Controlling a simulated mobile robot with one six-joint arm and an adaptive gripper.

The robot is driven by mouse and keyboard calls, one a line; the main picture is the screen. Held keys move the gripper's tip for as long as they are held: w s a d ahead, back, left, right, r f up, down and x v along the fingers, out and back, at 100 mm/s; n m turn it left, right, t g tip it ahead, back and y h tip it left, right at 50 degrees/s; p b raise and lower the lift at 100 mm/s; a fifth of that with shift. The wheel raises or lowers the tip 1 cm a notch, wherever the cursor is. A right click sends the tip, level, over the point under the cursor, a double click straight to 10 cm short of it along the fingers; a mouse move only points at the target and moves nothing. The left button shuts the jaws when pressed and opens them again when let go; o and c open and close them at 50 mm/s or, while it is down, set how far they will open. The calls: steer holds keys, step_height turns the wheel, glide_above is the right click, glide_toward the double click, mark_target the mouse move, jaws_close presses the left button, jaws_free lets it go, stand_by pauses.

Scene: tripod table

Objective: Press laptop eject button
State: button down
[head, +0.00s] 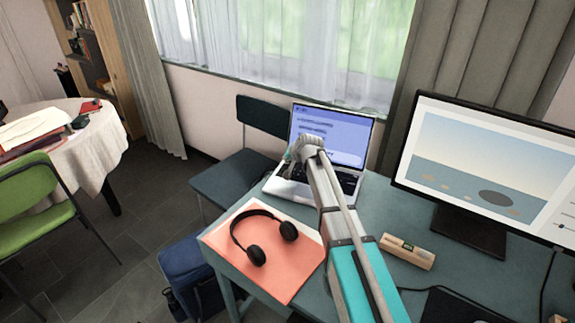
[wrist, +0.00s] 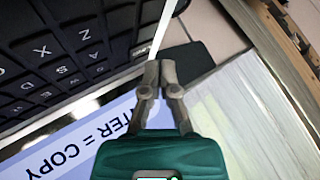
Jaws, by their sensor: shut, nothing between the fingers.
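The open laptop (head: 331,134) stands at the back of the desk, its screen lit blue, its keyboard partly hidden behind my arm. In the wrist view its dark keyboard (wrist: 62,55) fills the upper left, and its screen (wrist: 60,146) with the text "ENTER = COPY" shows at lower left. My gripper (wrist: 159,67) is shut and empty. Its fingertips appear close to the laptop's silver side edge; I cannot tell whether they touch it. In the head view the fingertips are hidden by my arm. I cannot make out an eject button.
Black headphones (head: 261,237) lie on an orange mat (head: 291,274) at the front left of the desk (head: 377,216). A monitor (head: 480,165) stands at right, with a small wooden object (head: 406,252) before it. A dark chair (head: 236,180) stands left of the laptop.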

mark_target(287, 165)
steer(key=shift+f, duration=0.15)
stand_by(0.5)
steer(key=shift+f+b, duration=0.25)
steer(key=shift+b, duration=0.15)
steer(key=shift+f+b, duration=0.3)
stand_by(0.7)
steer(key=shift+r, duration=0.15)
stand_by(0.3)
steer(key=shift+r+p, duration=0.6)
steer(key=shift+p, duration=0.15)
steer(key=shift+r+p, duration=2.5)
